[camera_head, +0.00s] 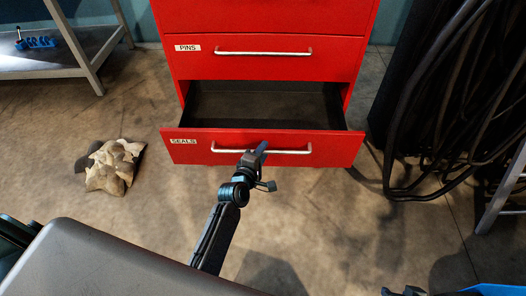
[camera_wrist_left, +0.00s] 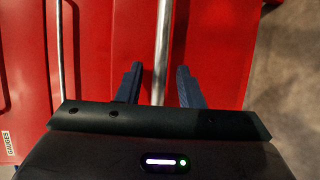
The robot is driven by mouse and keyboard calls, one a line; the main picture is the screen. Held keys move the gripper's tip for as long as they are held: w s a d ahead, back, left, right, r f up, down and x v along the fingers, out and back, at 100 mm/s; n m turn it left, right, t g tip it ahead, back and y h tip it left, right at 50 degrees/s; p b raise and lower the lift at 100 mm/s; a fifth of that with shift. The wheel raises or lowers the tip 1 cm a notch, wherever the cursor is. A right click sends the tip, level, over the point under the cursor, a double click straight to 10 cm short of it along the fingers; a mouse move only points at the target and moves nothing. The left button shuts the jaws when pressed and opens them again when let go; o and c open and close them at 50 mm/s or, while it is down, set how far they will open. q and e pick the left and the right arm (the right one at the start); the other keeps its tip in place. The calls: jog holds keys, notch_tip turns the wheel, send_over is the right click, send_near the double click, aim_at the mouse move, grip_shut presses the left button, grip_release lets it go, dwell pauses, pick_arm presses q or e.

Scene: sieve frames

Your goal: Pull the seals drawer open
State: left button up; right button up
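The seals drawer (camera_head: 190,146), with a SEALS label at its left, is the lowest visible drawer of the red cabinet. It stands well out, and its dark inside looks empty. Its silver bar handle (camera_head: 290,151) runs across the front and also shows in the left wrist view (camera_wrist_left: 163,40). A dark part at the bottom edge of the head view seems to be my right gripper (camera_head: 405,291), mostly cut off.
The pins drawer (camera_head: 345,58) above is shut. A crumpled pale sack (camera_head: 112,167) lies on the floor at the left, near a metal workbench (camera_head: 85,62). Black hoses (camera_head: 440,110) hang at the right. The floor before the drawer is clear.

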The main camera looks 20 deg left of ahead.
pick_arm(q)
jog(key=v, duration=1)
jog(key=shift+s, duration=0.1)
